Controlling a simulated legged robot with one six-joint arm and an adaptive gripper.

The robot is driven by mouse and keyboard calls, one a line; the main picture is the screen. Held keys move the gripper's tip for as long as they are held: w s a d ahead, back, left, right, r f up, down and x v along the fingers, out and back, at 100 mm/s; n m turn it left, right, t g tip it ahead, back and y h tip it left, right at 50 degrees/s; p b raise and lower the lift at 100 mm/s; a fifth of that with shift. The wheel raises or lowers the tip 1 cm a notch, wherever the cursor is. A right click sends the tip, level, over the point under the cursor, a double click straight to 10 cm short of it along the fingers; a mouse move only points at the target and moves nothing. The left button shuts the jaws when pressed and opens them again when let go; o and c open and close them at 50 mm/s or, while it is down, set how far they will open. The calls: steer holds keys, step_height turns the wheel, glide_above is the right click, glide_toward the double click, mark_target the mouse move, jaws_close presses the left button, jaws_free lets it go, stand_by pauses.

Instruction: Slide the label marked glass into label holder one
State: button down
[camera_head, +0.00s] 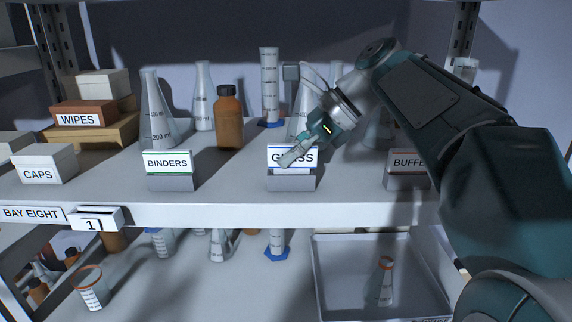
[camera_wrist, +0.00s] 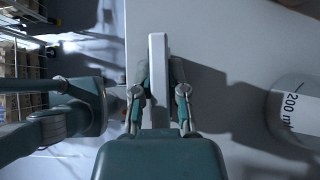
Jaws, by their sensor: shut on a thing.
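The label marked GLASS (camera_head: 303,157) stands upright in a grey block (camera_head: 292,183) near the shelf's front edge, centre of the head view. My gripper (camera_head: 292,154) comes from the upper right, and one finger crosses the front of the label, hiding some letters. In the wrist view my gripper (camera_wrist: 158,88) is shut on the label, seen edge-on as a white bar (camera_wrist: 158,50) between the fingers. Label holder one (camera_head: 96,218), a small white holder marked 1, is on the shelf's front edge at the lower left.
Labels BINDERS (camera_head: 169,163) and BUFFER (camera_head: 408,163), partly hidden, stand in blocks either side. A brown bottle (camera_head: 229,120) and glassware stand behind. A CAPS box (camera_head: 43,165) and BAY EIGHT sign (camera_head: 31,214) are left. A tray (camera_head: 335,300) sits below.

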steer(key=shift+d+r, duration=0.2)
steer(key=shift+r, duration=0.35)
steer(key=shift+d+r, duration=0.15)
steer(key=shift+r, duration=0.4)
steer(key=shift+a+r, duration=0.35)
steer(key=shift+r, duration=0.35)
steer(key=shift+d+r, duration=0.15)
steer(key=shift+r, duration=0.3)
